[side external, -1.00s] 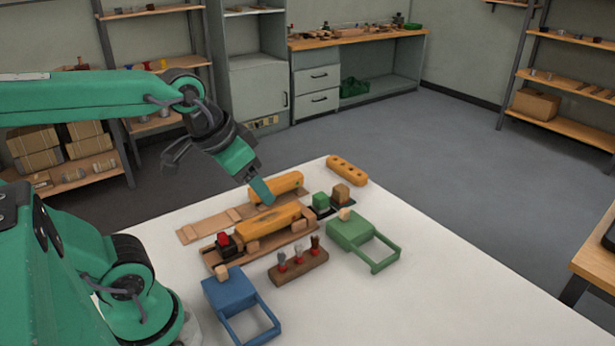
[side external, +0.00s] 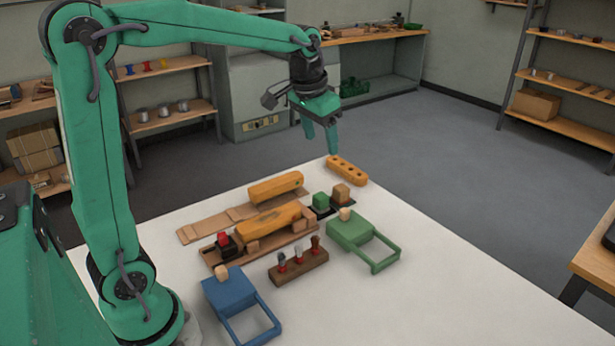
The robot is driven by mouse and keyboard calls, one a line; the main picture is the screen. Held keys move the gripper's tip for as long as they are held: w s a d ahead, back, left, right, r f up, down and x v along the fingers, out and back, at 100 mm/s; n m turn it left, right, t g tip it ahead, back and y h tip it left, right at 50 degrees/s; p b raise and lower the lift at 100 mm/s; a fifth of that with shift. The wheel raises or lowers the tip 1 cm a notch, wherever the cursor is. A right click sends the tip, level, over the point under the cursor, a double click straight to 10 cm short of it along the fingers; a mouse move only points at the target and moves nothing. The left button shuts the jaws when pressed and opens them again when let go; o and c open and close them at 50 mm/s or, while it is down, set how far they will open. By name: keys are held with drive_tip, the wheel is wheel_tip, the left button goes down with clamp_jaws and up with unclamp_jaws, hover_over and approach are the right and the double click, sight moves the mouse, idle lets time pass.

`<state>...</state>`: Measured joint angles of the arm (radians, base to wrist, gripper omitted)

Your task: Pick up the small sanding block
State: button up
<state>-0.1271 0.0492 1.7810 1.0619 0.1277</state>
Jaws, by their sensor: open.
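Two small blocks stand near the middle of the white table: a green block (side external: 321,203) and a brown block (side external: 341,193), each on a dark patch. Either could be the small sanding block; I cannot tell which from this view. My gripper (side external: 323,146) is open and empty, fingers pointing down. It is above the table's far side, higher than both blocks and apart from them. Nothing covers the two blocks.
A yellow bar with holes (side external: 347,170) lies near my fingertips. Two yellow bars (side external: 275,187) (side external: 268,222) sit on wooden boards. A green drawer box (side external: 350,229), a blue one (side external: 229,291) and a brush rack (side external: 299,267) stand in front. The right front table is clear.

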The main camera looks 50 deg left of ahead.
drive_tip(key=w+a+f+g, duration=0.1)
drive_tip(key=w+a+f, duration=0.45)
drive_tip(key=w, duration=0.35)
drive_tip(key=g, duration=0.2)
hover_over(341, 187)
wheel_tip(341, 187, down, 12)
drive_tip(key=shift+s+d+r, duration=0.1)
drive_tip(key=shift+d+r, duration=0.05)
drive_tip(key=shift+r, duration=0.1)
drive_tip(key=shift+f, duration=0.25)
drive_tip(key=shift+f, duration=0.15)
drive_tip(key=shift+f, duration=1.15)
drive_tip(key=shift+f, duration=0.15)
drive_tip(key=shift+f, duration=2.45)
drive_tip(key=shift+c, duration=0.4)
